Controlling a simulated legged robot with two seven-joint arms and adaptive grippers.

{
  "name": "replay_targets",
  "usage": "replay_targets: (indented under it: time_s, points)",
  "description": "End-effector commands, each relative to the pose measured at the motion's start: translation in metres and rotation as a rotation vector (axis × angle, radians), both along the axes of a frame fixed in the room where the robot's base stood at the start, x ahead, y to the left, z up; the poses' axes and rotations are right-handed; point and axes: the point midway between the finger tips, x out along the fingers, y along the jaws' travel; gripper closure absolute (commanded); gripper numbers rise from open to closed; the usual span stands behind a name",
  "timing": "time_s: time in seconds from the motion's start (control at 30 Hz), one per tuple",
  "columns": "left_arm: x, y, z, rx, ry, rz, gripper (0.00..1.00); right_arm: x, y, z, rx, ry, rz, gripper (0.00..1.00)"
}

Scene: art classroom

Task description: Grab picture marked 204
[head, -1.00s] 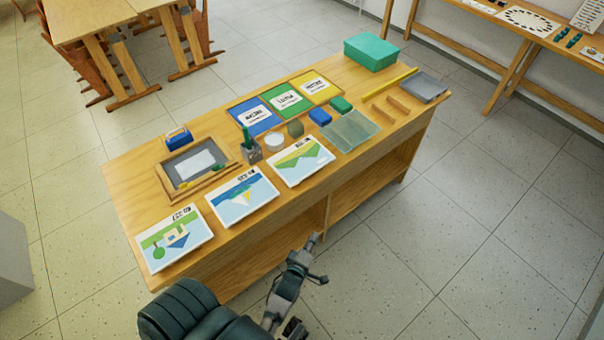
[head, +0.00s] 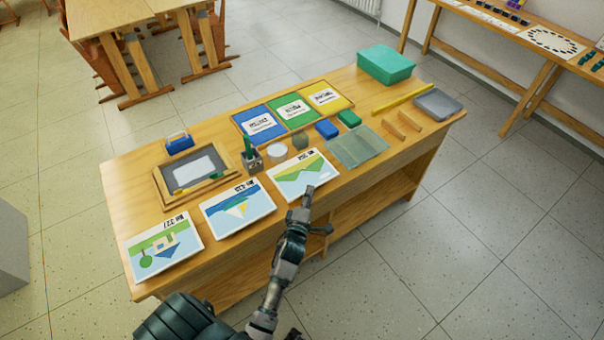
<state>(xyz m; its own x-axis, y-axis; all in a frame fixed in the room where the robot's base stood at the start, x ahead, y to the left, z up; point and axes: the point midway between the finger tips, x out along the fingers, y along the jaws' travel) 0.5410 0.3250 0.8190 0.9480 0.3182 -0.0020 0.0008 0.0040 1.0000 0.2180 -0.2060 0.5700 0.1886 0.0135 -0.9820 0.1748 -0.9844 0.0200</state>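Three picture cards lie flat in a row along the table's near edge.
The wooden table (head: 125,185) also bears a framed board (head: 216,183), a pen holder (head: 252,160), a glass-like sheet (head: 368,152), blue, green and yellow panels (head: 259,138), a green box (head: 386,65) and a grey tray (head: 438,103). Floor is clear at right.

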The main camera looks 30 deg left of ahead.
Motion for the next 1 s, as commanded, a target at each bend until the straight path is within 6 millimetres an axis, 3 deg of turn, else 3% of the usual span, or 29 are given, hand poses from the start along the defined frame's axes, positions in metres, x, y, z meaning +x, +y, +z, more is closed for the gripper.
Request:
replay_targets:
  time_s: [0.33, 0.6, 0.7, 1.0]
  points:
    - [0.047, 0.011, -0.004, 0.001, 0.001, -0.001, 0.77, 0.000, 0.000, 0.018, -0.001, -0.005, -0.001, 0.60]
    - [0.049, 0.013, -0.004, -0.002, 0.000, -0.001, 0.77, 0.000, 0.001, 0.019, 0.001, -0.005, -0.001, 0.60]
    - [0.049, 0.012, -0.004, -0.002, 0.000, -0.001, 1.00, 0.000, 0.000, 0.018, 0.000, -0.004, -0.002, 0.60]
    - [0.049, 0.012, -0.005, -0.002, 0.003, -0.001, 1.00, 0.001, 0.000, 0.018, 0.000, -0.006, -0.002, 0.60]
